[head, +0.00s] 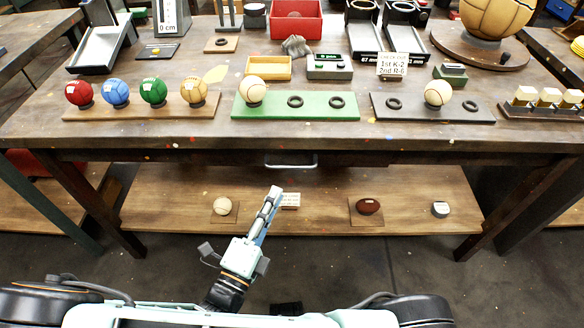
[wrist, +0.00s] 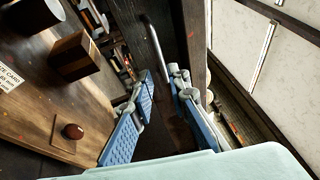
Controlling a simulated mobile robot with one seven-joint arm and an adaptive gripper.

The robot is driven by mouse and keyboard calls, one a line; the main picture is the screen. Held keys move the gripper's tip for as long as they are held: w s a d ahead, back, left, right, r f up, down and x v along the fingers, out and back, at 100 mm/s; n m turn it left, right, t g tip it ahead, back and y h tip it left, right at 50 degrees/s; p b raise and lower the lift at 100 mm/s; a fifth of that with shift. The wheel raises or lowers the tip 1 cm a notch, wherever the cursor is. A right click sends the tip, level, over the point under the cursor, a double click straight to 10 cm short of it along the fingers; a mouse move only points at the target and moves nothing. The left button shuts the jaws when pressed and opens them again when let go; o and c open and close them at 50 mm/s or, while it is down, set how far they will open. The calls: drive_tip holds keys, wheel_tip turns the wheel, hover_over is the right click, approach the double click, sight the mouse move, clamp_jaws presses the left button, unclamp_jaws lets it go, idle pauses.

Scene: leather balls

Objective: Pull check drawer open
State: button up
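The drawer's metal handle (head: 291,163) is a grey bar under the front edge of the workbench. I cannot make out the drawer front's outline, and no gap shows around it. In the wrist view the handle (wrist: 152,42) is a slim bar just ahead of the gap between my fingers. My gripper (head: 274,192) is below and slightly left of the handle in the head view. In the wrist view my gripper (wrist: 161,76) has its two blue-padded fingers apart with nothing between them. I cannot tell the exact distance to the handle.
The workbench top (head: 340,138) holds coloured balls, a green board (head: 275,111) and a dark board (head: 467,108). The space before the handle is clear.

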sight(291, 166)
drive_tip(key=b+x, duration=0.1)
drive_tip(key=x, duration=0.9)
drive_tip(key=shift+b, duration=0.4)
drive_tip(key=shift+s, duration=0.1)
clamp_jaws()
